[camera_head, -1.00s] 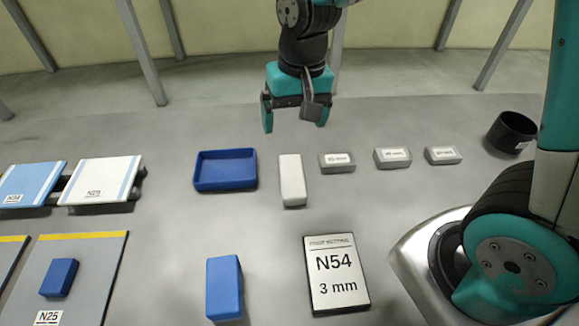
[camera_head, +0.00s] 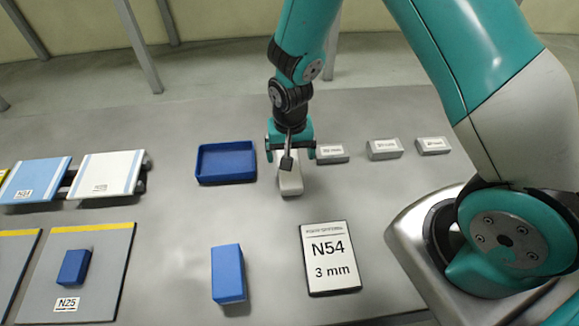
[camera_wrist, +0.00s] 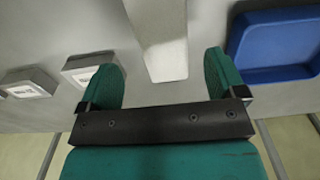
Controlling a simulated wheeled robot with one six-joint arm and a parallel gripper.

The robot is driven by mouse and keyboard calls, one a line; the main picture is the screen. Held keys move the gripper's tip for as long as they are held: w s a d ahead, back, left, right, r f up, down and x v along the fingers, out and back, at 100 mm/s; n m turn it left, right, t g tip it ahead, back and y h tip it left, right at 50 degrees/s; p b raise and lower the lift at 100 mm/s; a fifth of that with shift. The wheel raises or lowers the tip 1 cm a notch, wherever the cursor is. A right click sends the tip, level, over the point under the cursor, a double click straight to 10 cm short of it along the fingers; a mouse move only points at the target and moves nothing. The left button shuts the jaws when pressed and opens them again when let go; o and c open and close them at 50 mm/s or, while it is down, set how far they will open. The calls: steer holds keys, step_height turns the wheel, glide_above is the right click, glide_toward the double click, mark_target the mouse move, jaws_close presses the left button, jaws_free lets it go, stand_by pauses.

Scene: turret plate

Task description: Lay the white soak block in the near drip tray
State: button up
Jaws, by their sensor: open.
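The white soak block (camera_head: 291,184) stands on the grey table, partly hidden by my gripper in the head view. My gripper (camera_head: 290,158) is open and low over the block's far end. In the wrist view the white block (camera_wrist: 160,40) lies between the two teal fingers of my gripper (camera_wrist: 168,80), with a gap on each side. A blue drip tray (camera_head: 227,179) is empty and sits just left of the block. The blue tray also shows at the upper right of the wrist view (camera_wrist: 275,76).
Several small grey labelled blocks (camera_head: 384,150) stand to the right of my gripper. A sign reading N54, 3 mm (camera_head: 329,260) and a blue block (camera_head: 228,273) lie nearer. Panels (camera_head: 104,175) and a grey plate with a blue block (camera_head: 110,265) are at left.

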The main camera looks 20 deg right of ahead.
mark_target(291, 183)
steer(key=f+p, duration=0.1)
steer(key=f, duration=0.1)
steer(key=f+p, duration=0.1)
steer(key=shift+s+a+f, duration=0.2)
steer(key=shift+f, duration=0.9)
steer(key=shift+c, duration=0.4)
steer(key=c, duration=1)
steer(key=shift+r, duration=0.2)
